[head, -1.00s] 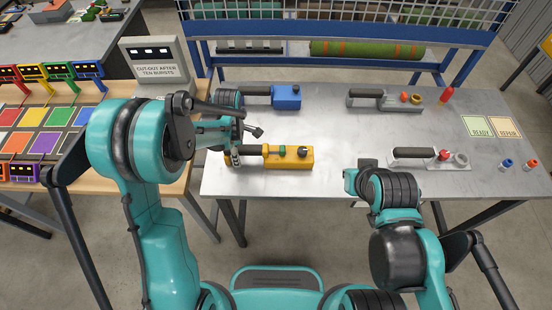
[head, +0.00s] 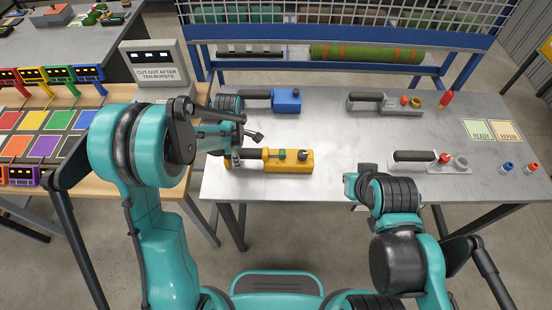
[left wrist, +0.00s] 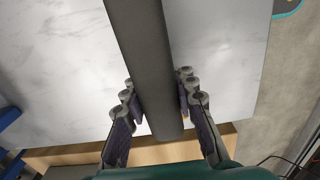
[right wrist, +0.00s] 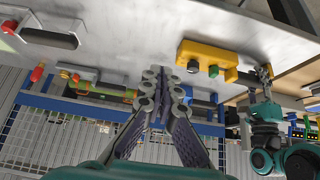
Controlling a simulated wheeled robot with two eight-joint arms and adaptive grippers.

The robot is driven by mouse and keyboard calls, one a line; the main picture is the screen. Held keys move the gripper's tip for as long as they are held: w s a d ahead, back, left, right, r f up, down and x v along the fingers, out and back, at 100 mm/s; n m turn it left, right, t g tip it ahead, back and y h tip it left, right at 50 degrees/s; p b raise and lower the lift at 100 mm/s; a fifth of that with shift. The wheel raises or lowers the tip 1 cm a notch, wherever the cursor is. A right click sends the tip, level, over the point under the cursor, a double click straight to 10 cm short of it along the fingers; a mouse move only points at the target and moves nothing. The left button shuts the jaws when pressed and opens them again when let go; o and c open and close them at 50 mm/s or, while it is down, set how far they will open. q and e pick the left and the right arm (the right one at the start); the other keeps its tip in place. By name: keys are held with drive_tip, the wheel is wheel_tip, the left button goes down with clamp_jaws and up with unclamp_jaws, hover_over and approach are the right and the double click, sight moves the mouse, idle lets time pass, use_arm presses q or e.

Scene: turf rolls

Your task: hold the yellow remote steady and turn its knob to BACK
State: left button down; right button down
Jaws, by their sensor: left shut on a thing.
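The yellow remote (head: 290,166) lies at the front left of the metal table, its dark handle (head: 250,154) pointing left. A green button (head: 282,154) and a dark grey knob (head: 302,155) are on top; the knob's setting is too small to read. My left gripper (head: 237,157) is shut around the handle, which runs between its fingers in the left wrist view (left wrist: 155,70). The remote also shows in the right wrist view (right wrist: 203,52), with its knob (right wrist: 193,66). My right gripper (right wrist: 164,82) is shut and empty, apart from the remote; its fingers are hidden in the head view.
A blue remote (head: 287,100) lies behind the yellow one. Two grey remotes (head: 400,110) (head: 452,167) lie to the right, near READY and REPAIR cards (head: 478,130). A rack with a green roll (head: 365,53) stands behind. The table's middle is clear.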

idle(0.5)
drive_tip(key=c, duration=1.6)
unclamp_jaws()
drive_tip(key=o, duration=0.4)
drive_tip(key=shift+w+a+r, duration=0.15)
drive_tip(key=shift+w+r, duration=0.05)
drive_tip(key=shift+w, duration=0.1)
drive_tip(key=m+g, duration=0.7)
drive_tip(key=m, duration=0.2)
hover_over(303, 154)
drive_tip(key=f, duration=0.1)
wheel_tip(303, 154, down, 12)
drive_tip(key=shift+r, duration=0.1)
clamp_jaws()
